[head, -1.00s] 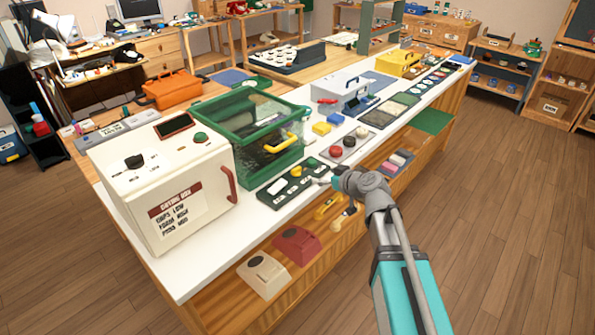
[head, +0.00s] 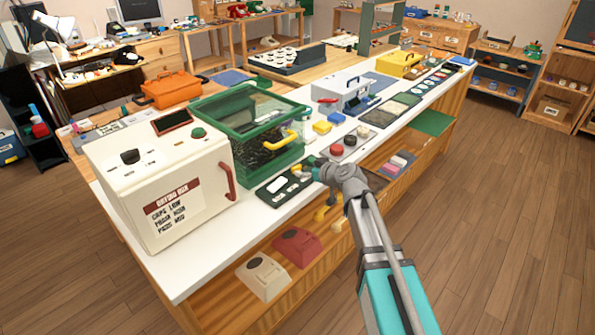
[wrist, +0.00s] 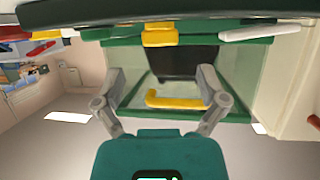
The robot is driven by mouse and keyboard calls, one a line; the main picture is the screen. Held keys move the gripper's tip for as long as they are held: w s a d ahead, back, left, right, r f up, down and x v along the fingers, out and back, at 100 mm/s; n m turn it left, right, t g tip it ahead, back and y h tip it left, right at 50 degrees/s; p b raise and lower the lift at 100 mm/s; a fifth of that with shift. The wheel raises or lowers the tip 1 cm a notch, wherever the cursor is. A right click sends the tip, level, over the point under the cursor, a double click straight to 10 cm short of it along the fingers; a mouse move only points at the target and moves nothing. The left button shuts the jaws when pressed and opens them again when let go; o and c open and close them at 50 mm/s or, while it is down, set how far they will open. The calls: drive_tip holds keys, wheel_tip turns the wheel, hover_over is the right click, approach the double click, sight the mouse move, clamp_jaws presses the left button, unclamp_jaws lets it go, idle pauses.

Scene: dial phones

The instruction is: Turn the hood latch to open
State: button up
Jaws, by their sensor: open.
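The green-framed clear hood (head: 250,130) stands on the white counter beside the cream box. A yellow bar handle (head: 281,139) is on its front; it also shows in the wrist view (wrist: 176,102). A second yellow piece (wrist: 160,36) sits at the hood's green edge in the wrist view; I cannot tell which yellow part is the latch. My gripper (head: 308,168) is in front of the hood, over the dark panel. In the wrist view my gripper (wrist: 161,80) is open and empty, its fingers spread either side of the yellow handle, apparently apart from it.
The cream box (head: 160,185) with a red handle stands left of the hood. The dark panel (head: 272,197) with white pieces lies in front. The wooden floor at right is clear.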

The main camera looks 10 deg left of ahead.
sight(297, 166)
drive_tip(key=shift+b+x, duration=0.75)
drive_tip(key=shift+x, duration=1.9)
drive_tip(key=c, duration=1.2)
drive_tip(key=shift+o, duration=0.2)
drive_tip(key=shift+n+g+y, duration=0.6)
drive_tip(key=shift+n+g, duration=0.2)
drive_tip(key=shift+n, duration=0.1)
drive_tip(key=o, duration=1.2)
drive_tip(key=shift+c, duration=0.2)
